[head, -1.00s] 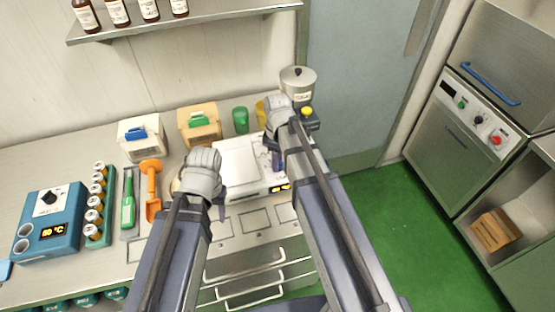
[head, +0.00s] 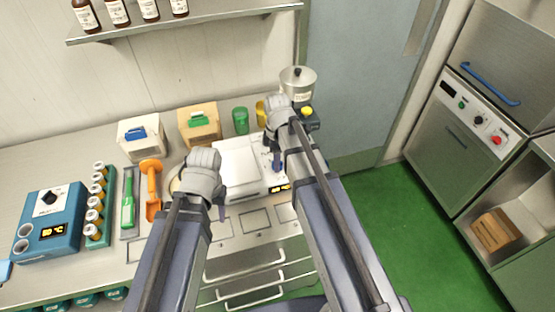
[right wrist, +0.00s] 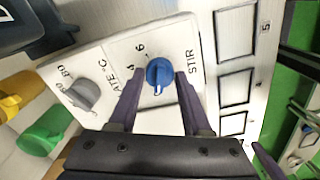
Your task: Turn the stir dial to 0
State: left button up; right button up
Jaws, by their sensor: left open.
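The stir dial is a blue round knob (right wrist: 158,74) on a white panel marked STIR in the right wrist view. Its white mark points toward the bottom of that picture, and the digits 6 and 4 show at its upper left. My right gripper (right wrist: 159,82) is open, with one finger on each side of the knob and gaps visible between. In the head view my right gripper (head: 277,166) is over the right part of the white hotplate unit (head: 238,165), where the arm hides much of the panel. My left gripper (head: 222,204) is open and empty at the unit's left front.
A grey dial (right wrist: 84,95) marked in °C sits beside the stir dial. An orange scoop (head: 151,190) and blue heater block (head: 50,222) lie left.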

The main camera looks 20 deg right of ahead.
jog(key=o, duration=0.4)
jog(key=shift+r, duration=0.15)
notch_tip(320, 180, up, 8)
jog(key=p, duration=0.8)
jog(key=shift+f, duration=0.2)
jog(key=shift+f, duration=0.1)
jog(key=s+a+f+m+b, duration=0.2)
jog(key=s+a+m, duration=0.1)
jog(key=s, duration=0.1)
jog(key=s+a+f+m+b, duration=0.3)
jog(key=s+a, duration=0.1)
jog(key=s, duration=0.1)
jog(key=s+a+f+m+h+b, duration=0.1)
jog(key=s+a+f+m+b, duration=0.1)
jog(key=s+a+m+b, duration=0.1)
jog(key=shift+s+a+f+m, duration=0.1)
jog(key=shift+s+f+m, duration=0.15)
jog(key=shift+s, duration=0.35)
jog(key=shift+s+a+f+m, duration=0.15)
jog(key=shift+s+m, duration=0.2)
jog(key=shift+s, duration=0.25)
